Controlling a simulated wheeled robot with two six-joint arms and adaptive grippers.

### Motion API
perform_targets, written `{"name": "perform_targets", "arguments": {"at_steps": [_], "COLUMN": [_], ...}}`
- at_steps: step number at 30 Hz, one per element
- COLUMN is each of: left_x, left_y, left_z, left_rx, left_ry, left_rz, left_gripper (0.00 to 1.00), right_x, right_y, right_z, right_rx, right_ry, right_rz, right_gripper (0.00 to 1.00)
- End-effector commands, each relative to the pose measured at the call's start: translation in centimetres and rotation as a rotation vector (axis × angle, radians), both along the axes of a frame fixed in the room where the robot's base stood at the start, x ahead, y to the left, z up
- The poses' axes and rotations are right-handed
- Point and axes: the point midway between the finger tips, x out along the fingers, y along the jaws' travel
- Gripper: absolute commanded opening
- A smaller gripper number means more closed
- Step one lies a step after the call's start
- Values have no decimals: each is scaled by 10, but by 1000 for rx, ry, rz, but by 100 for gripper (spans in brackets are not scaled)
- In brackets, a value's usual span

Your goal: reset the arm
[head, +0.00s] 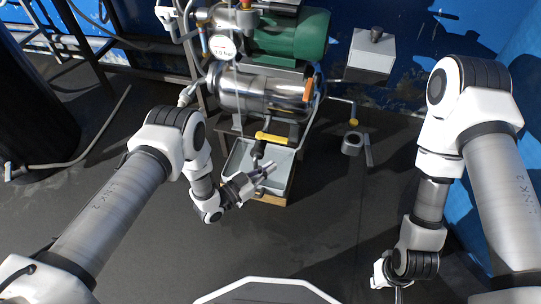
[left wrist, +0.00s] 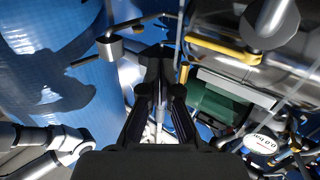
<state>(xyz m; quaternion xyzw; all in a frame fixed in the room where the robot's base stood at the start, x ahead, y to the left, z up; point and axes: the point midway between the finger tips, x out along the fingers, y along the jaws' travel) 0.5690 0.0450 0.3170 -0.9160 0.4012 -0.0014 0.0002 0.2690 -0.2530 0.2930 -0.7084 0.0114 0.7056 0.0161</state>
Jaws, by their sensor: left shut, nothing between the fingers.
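My left gripper (head: 268,168) is shut and empty. In the head view it hangs over the grey tray (head: 291,180), just below the yellow-handled valve (head: 272,138). I cannot tell whether it touches the tray. In the left wrist view the left gripper (left wrist: 158,95) shows from behind, with its dark fingers together and nothing between them. My right arm reaches down the right side of the head view. Its wrist end is at the bottom edge, and only a small part of the right gripper (head: 397,292) shows there, so its fingers cannot be made out.
A steel tank (head: 262,92), a green motor (head: 290,38) and a pressure gauge (head: 222,47) stand behind the tray. Blue walls bound the back and right. The dark floor (head: 320,230) in front is clear.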

Motion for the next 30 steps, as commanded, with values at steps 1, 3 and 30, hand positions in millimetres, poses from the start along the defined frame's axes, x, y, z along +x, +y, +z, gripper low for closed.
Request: {"name": "perform_targets", "arguments": {"at_steps": [1,3,30], "left_x": [-13,-29,-19], "left_y": [3,5,83], "left_z": [4,3,55], "left_rx": [0,0,172], "left_ry": [7,7,157], "left_rz": [0,-1,220], "left_gripper": [0,0,0], "right_x": [-1,-1,-1], "right_y": [0,0,0], "right_z": [10,15,23], "right_rx": [0,0,0], "right_ry": [1,2,3], "right_rz": [-1,-1,0], "right_gripper": [0,0,0]}}
